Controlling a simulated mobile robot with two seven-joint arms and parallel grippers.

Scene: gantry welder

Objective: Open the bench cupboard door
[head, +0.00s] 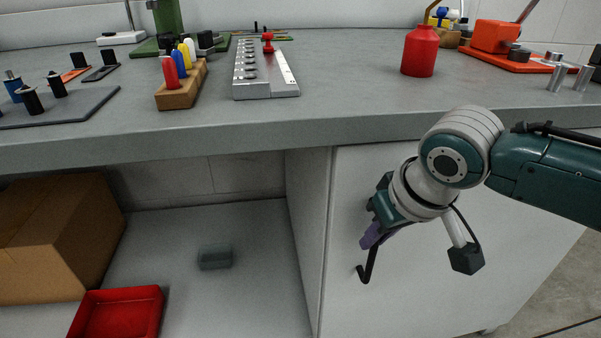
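The white cupboard door (440,295) is under the right part of the bench and looks flush with its front. A black bar handle (368,266) stands on the door near its left edge. Its lower end shows, and the rest is mostly hidden by my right gripper. My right gripper (372,236) is at the handle, pointing at the door, with a purple fingertip beside the bar. I cannot tell whether its fingers are closed around the bar. My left gripper is not in view.
The grey bench top (330,95) overhangs the door. On it stand a red bottle (420,52), a wooden block with coloured handles (182,92) and a metal block (265,75). The open bay at left holds a cardboard box (60,240) and red tray (118,315).

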